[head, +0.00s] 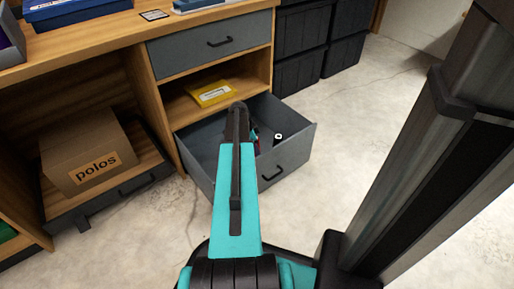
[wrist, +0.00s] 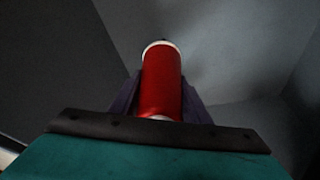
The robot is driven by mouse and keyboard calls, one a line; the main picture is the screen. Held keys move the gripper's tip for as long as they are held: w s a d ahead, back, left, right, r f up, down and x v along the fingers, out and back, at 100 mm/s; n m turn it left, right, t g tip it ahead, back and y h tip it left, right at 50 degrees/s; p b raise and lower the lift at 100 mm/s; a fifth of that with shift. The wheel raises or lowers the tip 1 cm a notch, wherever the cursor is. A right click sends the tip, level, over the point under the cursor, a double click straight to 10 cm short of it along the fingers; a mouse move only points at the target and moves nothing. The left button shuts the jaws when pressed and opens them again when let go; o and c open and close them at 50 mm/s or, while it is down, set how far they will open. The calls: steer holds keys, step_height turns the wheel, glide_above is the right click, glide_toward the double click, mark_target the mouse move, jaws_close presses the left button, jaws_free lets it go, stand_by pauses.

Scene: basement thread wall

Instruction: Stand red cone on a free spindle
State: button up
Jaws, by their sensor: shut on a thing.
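The red cone (wrist: 161,85) stands out in the middle of the wrist view, a red thread cone with a pale rim at its far end. My gripper (wrist: 160,100) is shut on it, with dark fingers on both sides. Grey drawer walls surround it in the wrist view. In the head view my teal arm reaches into the open grey drawer (head: 293,153), and the arm hides most of the gripper and the cone. No spindle shows in either view.
A small black-and-white thing (head: 278,138) lies in the drawer, right of my arm. A yellow packet (head: 211,93) lies on the shelf above. A cardboard box marked polos (head: 88,150) sits at left. Black crates (head: 300,70) stand behind; the floor at right is clear.

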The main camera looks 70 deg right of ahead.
steer(key=shift+f+b, duration=1.8)
steer(key=shift+f, duration=1.65)
steer(key=shift+w, duration=0.15)
steer(key=shift+f, duration=0.3)
steer(key=o, duration=1.3)
steer(key=shift+r, duration=0.15)
steer(key=p+v, duration=0.6)
steer(key=v, duration=0.7)
steer(key=shift+r, duration=0.3)
